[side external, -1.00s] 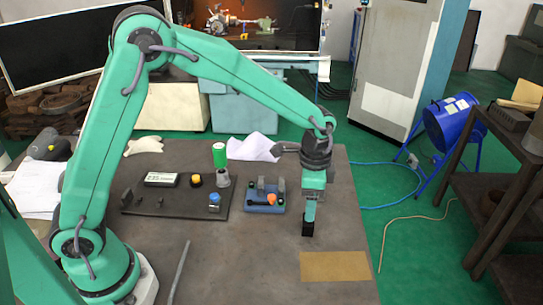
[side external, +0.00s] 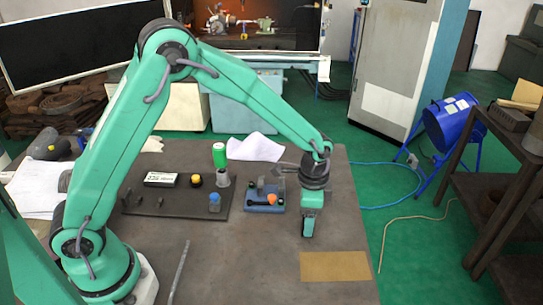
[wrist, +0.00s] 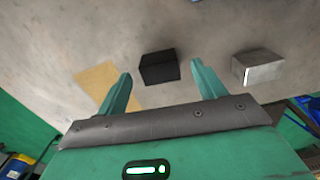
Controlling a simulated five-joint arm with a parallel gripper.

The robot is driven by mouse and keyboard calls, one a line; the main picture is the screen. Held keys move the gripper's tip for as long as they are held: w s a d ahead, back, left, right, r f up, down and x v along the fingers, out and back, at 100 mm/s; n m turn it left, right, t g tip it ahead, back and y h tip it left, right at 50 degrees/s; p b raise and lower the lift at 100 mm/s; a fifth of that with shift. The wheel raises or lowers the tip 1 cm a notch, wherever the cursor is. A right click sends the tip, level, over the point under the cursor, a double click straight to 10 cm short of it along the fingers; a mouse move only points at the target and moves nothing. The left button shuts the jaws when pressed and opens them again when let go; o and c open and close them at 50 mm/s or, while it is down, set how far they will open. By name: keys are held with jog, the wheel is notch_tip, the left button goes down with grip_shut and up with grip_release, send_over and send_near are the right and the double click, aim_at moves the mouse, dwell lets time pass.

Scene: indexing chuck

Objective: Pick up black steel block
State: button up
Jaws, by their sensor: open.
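The black steel block (wrist: 159,68) lies on the table between the two spread fingers of my gripper (wrist: 162,72) in the wrist view. The fingers are open, with clear gaps on both sides of the block. In the side view my gripper (side external: 307,232) points down at the table behind the tan mat. There the block is mostly or wholly hidden by the gripper. I cannot tell how far the fingertips are above the table.
A silver block (wrist: 257,66) lies right of the fingers in the wrist view. The tan mat (side external: 334,266) lies in front of the gripper. A blue fixture (side external: 265,207) with an orange knob and a dark board (side external: 170,206) stand behind and left. A metal rod (side external: 179,270) lies at front left.

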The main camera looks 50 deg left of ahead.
jog(key=shift+f, duration=1.1)
jog(key=c, duration=1.4)
